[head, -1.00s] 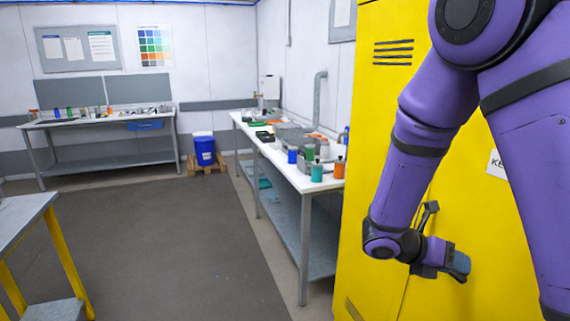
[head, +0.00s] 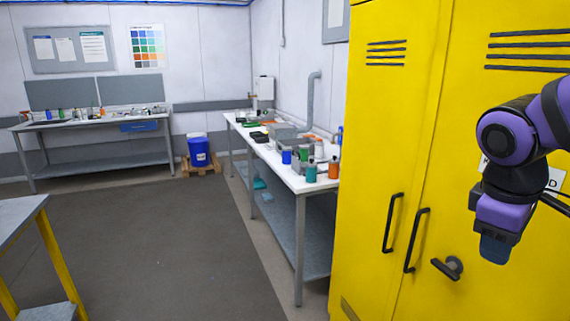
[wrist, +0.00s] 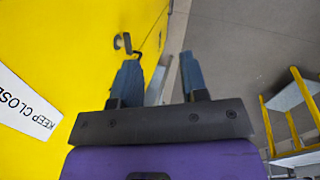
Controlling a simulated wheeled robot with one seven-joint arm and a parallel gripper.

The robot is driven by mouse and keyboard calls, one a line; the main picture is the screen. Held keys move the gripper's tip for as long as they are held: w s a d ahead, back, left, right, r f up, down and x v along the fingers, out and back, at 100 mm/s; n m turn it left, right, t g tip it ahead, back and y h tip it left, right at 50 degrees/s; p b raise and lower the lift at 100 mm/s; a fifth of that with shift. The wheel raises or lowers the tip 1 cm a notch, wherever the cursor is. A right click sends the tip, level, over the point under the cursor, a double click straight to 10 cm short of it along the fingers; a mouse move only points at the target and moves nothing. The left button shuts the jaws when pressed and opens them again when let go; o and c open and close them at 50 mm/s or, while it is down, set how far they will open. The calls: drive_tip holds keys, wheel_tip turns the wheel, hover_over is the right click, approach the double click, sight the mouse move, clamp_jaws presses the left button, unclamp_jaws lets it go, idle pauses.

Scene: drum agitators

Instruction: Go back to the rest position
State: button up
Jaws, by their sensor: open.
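My gripper (head: 493,248) hangs in front of the right door of the yellow cabinet (head: 385,150) in the head view, pointing down. In the wrist view my gripper (wrist: 160,82) shows two blue fingers spread apart with nothing between them. The cabinet's doors look closed, with two black bar handles (head: 404,238) near the middle. A dark latch handle (head: 449,267) sits lower on the right door, to the left of and below my gripper and apart from it.
A white-topped bench (head: 300,181) with bottles and containers stands left of the cabinet. A blue drum (head: 199,152) stands on a pallet by the back wall. A yellow-legged table (head: 42,222) is at the left edge. The floor between is clear.

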drive_tip(key=s+a+r+m+t+y, duration=0.2)
drive_tip(key=s+a+r+m+t, duration=0.1)
drive_tip(key=s+r+m+t, duration=0.1)
wheel_tip(320, 180, up, 2)
drive_tip(key=s+m, duration=0.1)
drive_tip(key=m, duration=0.1)
drive_tip(key=shift+s+m+y, duration=0.2)
drive_tip(key=shift+m+y, duration=0.1)
drive_tip(key=shift+y, duration=0.1)
drive_tip(key=shift+f, duration=0.1)
idle(0.6)
